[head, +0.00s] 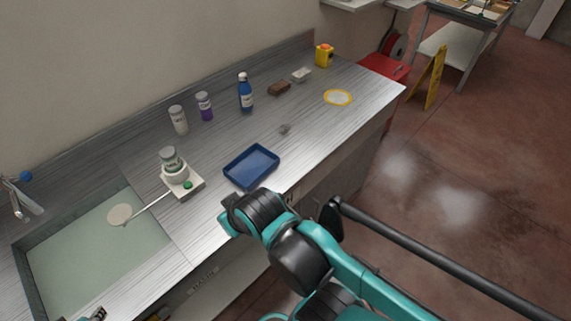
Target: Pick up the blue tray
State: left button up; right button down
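The blue tray (251,166) is a shallow rectangular dish. It lies flat on the grey counter near its front edge and looks empty. My teal and black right arm (290,245) comes in from the lower right. Its far end is at the counter's front edge, just below the tray in the picture and apart from it. I cannot make out the fingers there, and nothing is seen held. A small dark metallic part at the bottom left edge may be the tip of my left gripper (95,314). It is cut off by the frame.
A white holder with a jar (172,162) stands left of the tray, with a round paddle (120,214) reaching over the sink (85,250). Bottles (245,92) stand behind. A small grey piece (285,128) and a yellow-rimmed disc (337,97) lie to the right.

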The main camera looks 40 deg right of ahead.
aim_at(249, 169)
jog(key=z, duration=1.7)
jog(key=i+j, duration=0.05)
jog(key=i, duration=0.05)
